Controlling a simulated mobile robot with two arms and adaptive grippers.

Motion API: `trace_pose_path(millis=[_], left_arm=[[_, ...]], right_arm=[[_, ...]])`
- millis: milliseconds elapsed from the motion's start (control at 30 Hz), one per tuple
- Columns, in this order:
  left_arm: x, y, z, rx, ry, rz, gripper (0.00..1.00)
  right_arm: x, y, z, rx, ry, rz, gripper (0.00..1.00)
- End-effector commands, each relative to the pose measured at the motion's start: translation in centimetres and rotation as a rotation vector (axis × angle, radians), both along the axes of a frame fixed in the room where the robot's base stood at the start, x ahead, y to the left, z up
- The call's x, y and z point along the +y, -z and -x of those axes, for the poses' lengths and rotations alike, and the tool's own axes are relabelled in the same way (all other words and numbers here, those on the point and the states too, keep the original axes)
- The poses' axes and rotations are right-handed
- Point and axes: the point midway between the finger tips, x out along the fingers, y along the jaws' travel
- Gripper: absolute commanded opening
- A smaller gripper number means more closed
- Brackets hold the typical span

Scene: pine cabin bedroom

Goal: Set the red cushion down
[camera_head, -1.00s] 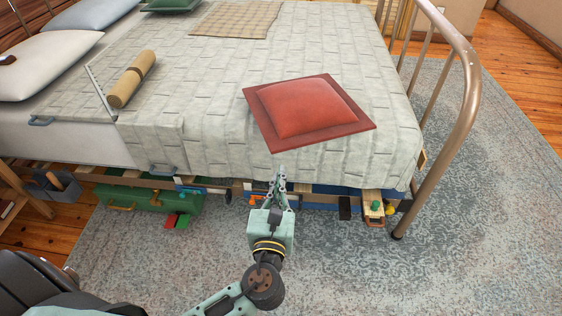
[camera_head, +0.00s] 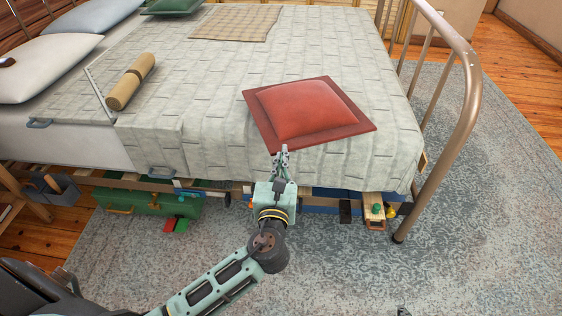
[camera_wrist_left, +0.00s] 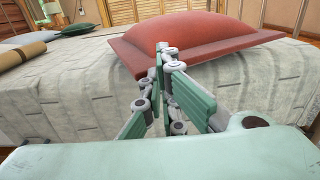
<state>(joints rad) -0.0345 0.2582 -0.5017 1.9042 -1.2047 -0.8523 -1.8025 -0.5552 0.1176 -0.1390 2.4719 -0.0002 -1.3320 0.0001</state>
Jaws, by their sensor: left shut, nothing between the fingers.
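The red cushion (camera_head: 308,107) lies flat on the bed's pale cover (camera_head: 215,100), near the front edge towards the foot end. It also shows in the left wrist view (camera_wrist_left: 198,34), just beyond the fingers. My left gripper (camera_head: 281,149) is shut and empty, with its tips at the cushion's near edge. In the left wrist view the fingertips (camera_wrist_left: 162,50) overlap the cushion's dark red border; whether they touch it I cannot tell.
A rolled mat (camera_head: 131,80), a folded plaid blanket (camera_head: 236,22), a green cushion (camera_head: 172,5) and pillows (camera_head: 50,65) lie on the bed. A metal bed frame (camera_head: 466,100) stands at the right. A green case (camera_head: 146,200) is under the bed. Rug (camera_head: 480,230) lies clear in front.

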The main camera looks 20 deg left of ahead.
Motion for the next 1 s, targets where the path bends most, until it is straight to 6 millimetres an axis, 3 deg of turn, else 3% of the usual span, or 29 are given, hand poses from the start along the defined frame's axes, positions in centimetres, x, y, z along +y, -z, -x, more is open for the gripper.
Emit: trace_pose_path(millis=[267,700,833,1000], left_arm=[[1.3,-0.5,-4.5,-0.003,-0.002,-0.003,0.00],[4.2,0.0,-14.8,-0.003,-0.001,-0.001,0.00],[4.7,0.0,-16.6,-0.002,-0.001,-0.001,0.00],[5.0,0.0,-17.4,-0.001,0.000,0.001,0.00]], right_arm=[[-1.8,1.0,6.0,0.257,0.021,0.053,0.40],[-1.8,1.3,6.0,0.255,0.021,0.053,0.40],[-1.7,1.6,5.6,0.239,0.020,0.050,0.40],[-1.7,1.6,5.4,0.232,0.019,0.048,0.40]])
